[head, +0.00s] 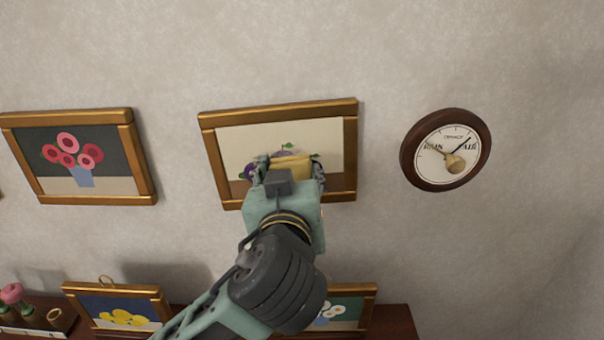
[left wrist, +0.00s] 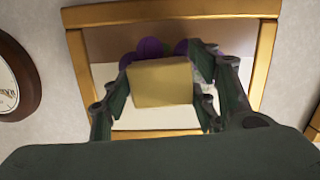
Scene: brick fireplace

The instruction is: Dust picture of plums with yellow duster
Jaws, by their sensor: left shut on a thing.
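The picture of plums (head: 255,135) hangs on the wall in a gold frame, at the middle of the head view. It also fills much of the left wrist view (left wrist: 175,16), upside down, with purple plums showing. My left gripper (head: 290,170) is shut on the yellow duster (head: 293,164) in front of the picture's lower half. The duster shows as a tan-yellow block between the fingers in the left wrist view (left wrist: 160,83). It hides part of the plums. I cannot tell whether it touches the picture. My right gripper is not in view.
A flower picture (head: 85,155) hangs to the left and a round dial (head: 432,165) to the right. Below, a dark wooden shelf (head: 395,322) holds a lemon picture (head: 120,310), a white-flower picture (head: 345,308) and a pink flower (head: 12,293).

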